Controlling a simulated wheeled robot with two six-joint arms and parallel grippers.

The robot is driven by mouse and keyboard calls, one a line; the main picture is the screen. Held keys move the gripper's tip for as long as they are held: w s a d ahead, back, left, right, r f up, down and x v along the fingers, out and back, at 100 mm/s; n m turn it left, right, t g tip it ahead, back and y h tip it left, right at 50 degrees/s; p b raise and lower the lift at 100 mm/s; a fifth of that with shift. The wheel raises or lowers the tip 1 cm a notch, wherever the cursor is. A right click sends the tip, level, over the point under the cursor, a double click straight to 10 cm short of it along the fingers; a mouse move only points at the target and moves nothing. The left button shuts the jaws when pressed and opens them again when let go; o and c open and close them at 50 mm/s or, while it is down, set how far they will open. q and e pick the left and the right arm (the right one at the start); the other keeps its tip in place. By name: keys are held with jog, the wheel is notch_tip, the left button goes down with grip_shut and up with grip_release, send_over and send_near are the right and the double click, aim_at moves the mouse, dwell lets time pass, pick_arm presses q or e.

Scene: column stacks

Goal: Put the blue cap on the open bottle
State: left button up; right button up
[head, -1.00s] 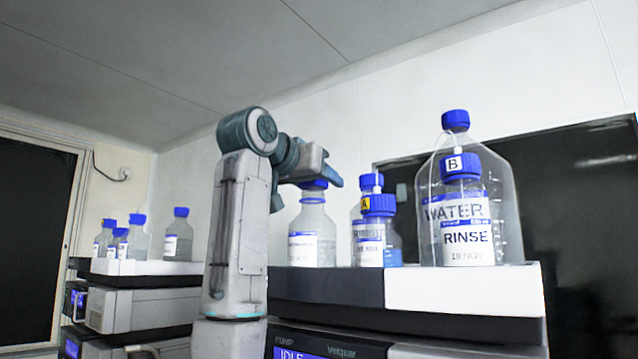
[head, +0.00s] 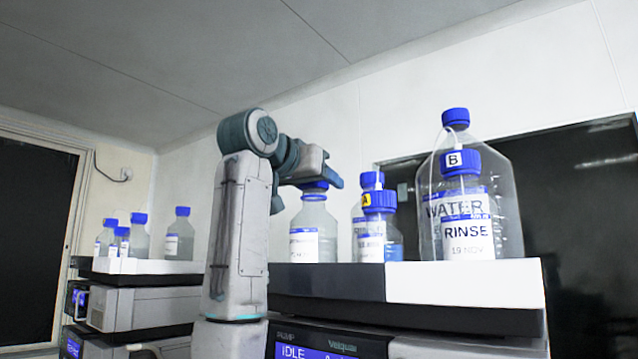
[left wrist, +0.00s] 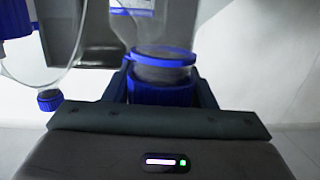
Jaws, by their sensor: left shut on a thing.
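My left gripper (head: 322,181) is shut on the blue cap (head: 314,186) above the open bottle (head: 313,225), a clear bottle with a white and blue label. The cap is at the bottle's mouth, in line with the neck, and looks upright. In the left wrist view, the blue cap (left wrist: 160,92) is between the fingers, right against the neck of the bottle (left wrist: 135,25). A blue ring (left wrist: 162,55) circles that neck. I cannot tell whether the cap is fully seated. My right gripper is out of view.
Capped bottle A (head: 378,228) stands close to the right. Bottle B, labelled RINSE (head: 467,225), and a large WATER bottle (head: 506,205) stand further right on the white and dark tray (head: 465,280). Several capped bottles (head: 180,235) stand on the left stack.

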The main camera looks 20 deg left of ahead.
pick_arm(q)
jog(key=shift+s+f+b, duration=0.1)
jog(key=shift+f+b, duration=0.3)
dwell(0.5)
jog(key=o, duration=1)
jog(key=shift+s+a+b, duration=0.15)
jog(key=shift+s+b, duration=0.2)
jog(key=b+v, duration=0.5)
jog(key=v, duration=0.5)
